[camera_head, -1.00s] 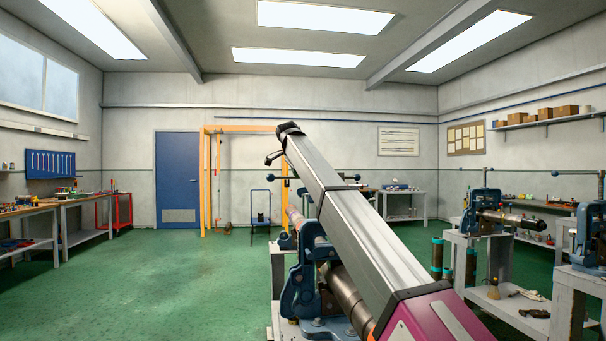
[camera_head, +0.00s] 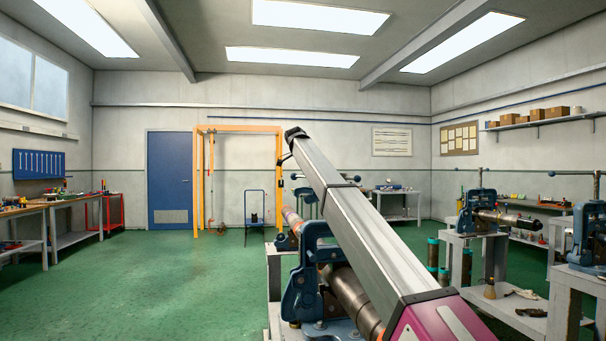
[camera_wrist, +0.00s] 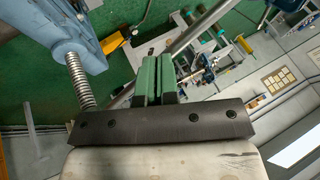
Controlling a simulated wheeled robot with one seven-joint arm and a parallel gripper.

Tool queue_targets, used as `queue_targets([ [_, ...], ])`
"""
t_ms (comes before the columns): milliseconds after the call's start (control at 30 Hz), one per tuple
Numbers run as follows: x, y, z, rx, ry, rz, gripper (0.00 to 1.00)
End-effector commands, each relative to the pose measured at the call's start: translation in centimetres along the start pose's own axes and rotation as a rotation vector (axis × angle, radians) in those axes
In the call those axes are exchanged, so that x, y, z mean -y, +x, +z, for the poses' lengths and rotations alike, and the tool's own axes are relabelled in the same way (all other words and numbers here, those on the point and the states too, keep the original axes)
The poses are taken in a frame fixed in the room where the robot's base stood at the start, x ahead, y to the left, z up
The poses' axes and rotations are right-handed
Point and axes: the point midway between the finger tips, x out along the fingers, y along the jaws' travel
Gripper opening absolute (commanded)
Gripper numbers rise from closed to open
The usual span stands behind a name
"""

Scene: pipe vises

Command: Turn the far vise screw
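In the wrist view, the green fingers of my gripper (camera_wrist: 157,78) lie side by side with only a thin dark line between them. I see nothing held between them. A grey steel bar (camera_wrist: 205,27) runs diagonally past the fingers and looks to pass behind them; contact cannot be told. A threaded vise screw (camera_wrist: 80,78) stands at the left, beside a blue-grey vise body (camera_wrist: 72,32). In the head view, my arm hides the gripper and most of the far vise. A blue vise (camera_head: 303,290) with a dark pipe (camera_head: 350,295) stands nearer.
More vises stand on benches at the right, one (camera_head: 479,205) holding a pipe and another (camera_head: 588,235) closer. The green floor (camera_head: 150,285) at the left is clear.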

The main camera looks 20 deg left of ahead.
Motion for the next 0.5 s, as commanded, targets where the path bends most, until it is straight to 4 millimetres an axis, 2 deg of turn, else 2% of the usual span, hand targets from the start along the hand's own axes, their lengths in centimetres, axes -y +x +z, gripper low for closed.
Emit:
queue_targets([
  [200, 1.0, 1.0, -1.2, 0.001, 0.000, -0.001, 0.00],
  [500, 1.3, 1.5, -1.7, 0.002, -0.001, -0.002, 0.00],
])
